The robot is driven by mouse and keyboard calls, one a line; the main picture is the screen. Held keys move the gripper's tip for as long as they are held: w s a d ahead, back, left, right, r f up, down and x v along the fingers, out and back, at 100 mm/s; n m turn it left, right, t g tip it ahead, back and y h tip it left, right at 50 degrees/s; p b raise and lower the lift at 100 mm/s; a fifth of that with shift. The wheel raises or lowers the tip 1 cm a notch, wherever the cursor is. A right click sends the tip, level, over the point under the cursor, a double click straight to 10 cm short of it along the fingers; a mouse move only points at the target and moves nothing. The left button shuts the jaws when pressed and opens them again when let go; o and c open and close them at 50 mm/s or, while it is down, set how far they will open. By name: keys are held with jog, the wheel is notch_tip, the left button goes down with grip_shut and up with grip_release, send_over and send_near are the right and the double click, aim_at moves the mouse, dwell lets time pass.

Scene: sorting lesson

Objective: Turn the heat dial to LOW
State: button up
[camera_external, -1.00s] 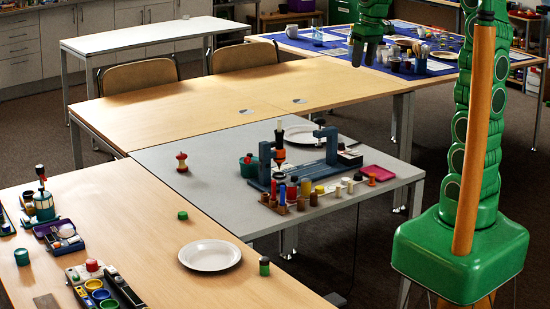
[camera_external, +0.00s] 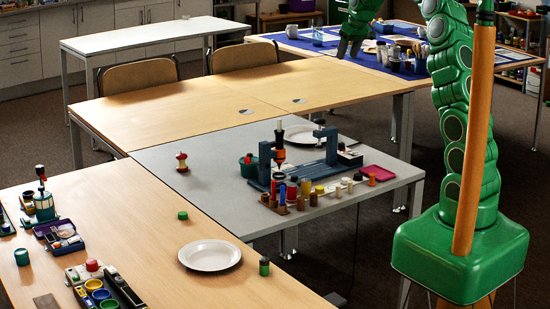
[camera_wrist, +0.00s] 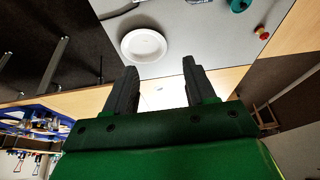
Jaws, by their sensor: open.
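My gripper (camera_external: 348,52) is high at the back, over the far tables, well apart from the grey table (camera_external: 165,158). In the wrist view my gripper (camera_wrist: 160,68) is open, with nothing between its fingers. I cannot make out a heat dial or a LOW mark in either view. A dark blue stand (camera_external: 328,160) with a black and orange tool (camera_external: 280,152) is on the grey table; any dial on it is too small to tell.
A white plate (camera_external: 300,133) lies behind the stand; one shows in the wrist view (camera_wrist: 143,45). An apple core (camera_external: 182,162) and teal cup (camera_external: 249,168) are left of the stand. Several small bottles and pegs stand before it. The middle wooden table (camera_external: 200,90) is mostly clear.

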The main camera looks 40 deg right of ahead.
jog(key=shift+w+d+f, duration=0.75)
jog(key=shift+w+d, duration=0.55)
jog(key=shift+d, duration=0.45)
send_near(342, 144)
jog(key=shift+x, duration=4.35)
jog(key=shift+w, duration=0.2)
jog(key=c, duration=1)
